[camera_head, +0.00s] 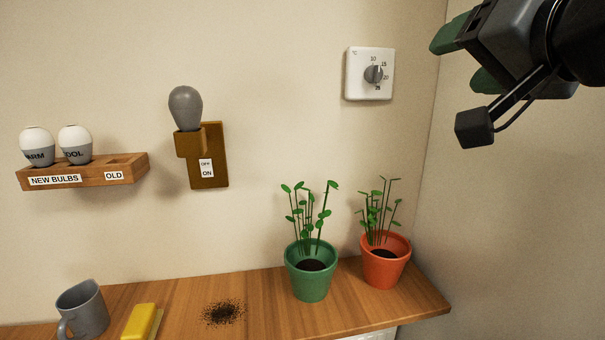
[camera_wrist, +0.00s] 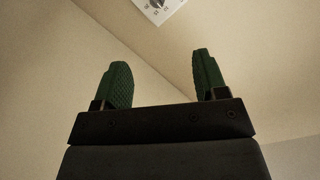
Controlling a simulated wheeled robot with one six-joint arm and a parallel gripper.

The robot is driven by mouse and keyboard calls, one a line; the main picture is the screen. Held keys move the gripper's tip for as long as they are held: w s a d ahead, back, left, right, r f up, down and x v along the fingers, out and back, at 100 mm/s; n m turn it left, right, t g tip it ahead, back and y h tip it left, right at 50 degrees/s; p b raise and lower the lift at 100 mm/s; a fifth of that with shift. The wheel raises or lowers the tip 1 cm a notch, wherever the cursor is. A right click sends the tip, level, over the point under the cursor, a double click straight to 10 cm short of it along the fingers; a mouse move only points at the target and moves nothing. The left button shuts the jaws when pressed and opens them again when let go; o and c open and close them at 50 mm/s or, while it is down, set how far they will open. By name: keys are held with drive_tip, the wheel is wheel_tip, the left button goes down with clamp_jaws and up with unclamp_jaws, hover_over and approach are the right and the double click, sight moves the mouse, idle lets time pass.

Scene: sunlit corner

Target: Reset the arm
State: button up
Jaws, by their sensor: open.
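My gripper (camera_head: 462,55) is raised at the upper right in the head view, in front of the right-hand wall. Its green fingers point left. In the wrist view the two green fingers of my gripper (camera_wrist: 163,80) stand wide apart with nothing between them. The gripper is open, empty and clear of the shelf. Beyond the fingers in the wrist view, part of the white thermostat (camera_wrist: 158,8) shows at the top edge. The head view shows the whole thermostat (camera_head: 355,83) on the wall, left of the gripper.
The wooden shelf (camera_head: 180,292) holds a grey mug (camera_head: 85,310), a yellow sponge-like block (camera_head: 140,322), spilled soil (camera_head: 223,312), a green pot (camera_head: 310,282) and an orange pot (camera_head: 384,272), both with plants. A bulb rack (camera_head: 130,166) and a lamp (camera_head: 186,108) are on the wall.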

drive_tip(key=w+d+f+m+g+h+p, duration=0.1)
drive_tip(key=w+d+f+g+h, duration=0.15)
drive_tip(key=f, duration=0.85)
drive_tip(key=w+d+f+g+h, duration=0.1)
drive_tip(key=w+d+f+g, duration=0.2)
drive_tip(key=f, duration=0.7)
drive_tip(key=s+a+f+n+g+p, duration=0.1)
drive_tip(key=s+a+f+g, duration=0.1)
drive_tip(key=f, duration=0.6)
drive_tip(key=s+a+f+n+g+p, duration=0.2)
drive_tip(key=s+a+f+g, duration=0.1)
drive_tip(key=f, duration=0.5)
drive_tip(key=s+a+f+n+g+p, duration=0.1)
drive_tip(key=s+a+f+n+g, duration=0.1)
drive_tip(key=f, duration=0.6)
drive_tip(key=shift+s+a, duration=0.3)
drive_tip(key=shift+s, duration=0.15)
drive_tip(key=shift+a+n+g+y, duration=0.25)
drive_tip(key=shift+a+n, duration=0.05)
drive_tip(key=shift+n, duration=0.1)
